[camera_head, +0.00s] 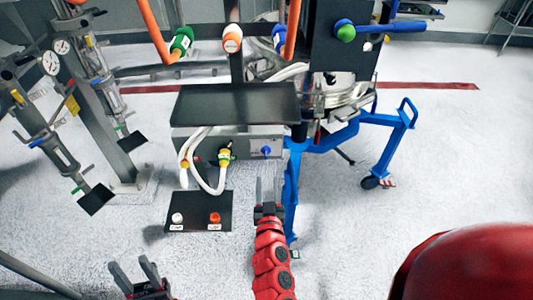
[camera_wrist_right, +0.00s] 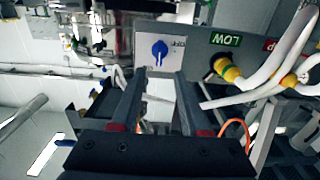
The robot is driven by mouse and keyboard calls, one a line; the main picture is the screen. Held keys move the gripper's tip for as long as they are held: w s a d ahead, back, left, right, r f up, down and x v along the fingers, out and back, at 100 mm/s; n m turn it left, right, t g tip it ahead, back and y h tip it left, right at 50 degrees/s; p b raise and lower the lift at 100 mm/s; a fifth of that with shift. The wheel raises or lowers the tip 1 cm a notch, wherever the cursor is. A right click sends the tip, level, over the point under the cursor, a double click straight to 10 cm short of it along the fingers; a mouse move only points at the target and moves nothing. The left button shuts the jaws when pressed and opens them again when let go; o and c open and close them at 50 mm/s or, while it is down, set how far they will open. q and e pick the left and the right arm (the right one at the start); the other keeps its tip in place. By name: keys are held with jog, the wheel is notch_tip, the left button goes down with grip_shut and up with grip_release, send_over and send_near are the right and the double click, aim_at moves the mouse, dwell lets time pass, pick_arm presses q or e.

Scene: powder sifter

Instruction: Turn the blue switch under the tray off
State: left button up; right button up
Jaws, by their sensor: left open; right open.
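The blue switch (camera_head: 266,151) is on the front of a grey box (camera_head: 240,143) under the black tray (camera_head: 237,103). In the right wrist view the blue switch (camera_wrist_right: 159,52) is a knob on a white plate, with partly readable lettering beside it. My right gripper (camera_head: 267,182) is open and empty, in front of and below the switch. In the wrist view its two fingers (camera_wrist_right: 158,82) point toward the switch, which shows between and beyond their tips, apart from them. My left gripper (camera_head: 131,264) is open and empty at the bottom left.
White hoses with yellow fittings (camera_head: 225,158) hang from the box left of the switch. A green LOW label (camera_wrist_right: 226,39) is beside them. A blue wheeled frame (camera_head: 292,185) stands close to the right of my right gripper. A black plate with two buttons (camera_head: 198,203) is lower left.

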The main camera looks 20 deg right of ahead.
aim_at(266, 155)
jog(key=p+x, duration=0.1)
jog(key=x, duration=0.9)
jog(key=shift+f, duration=0.1)
jog(key=shift+c, duration=0.2)
grip_shut()
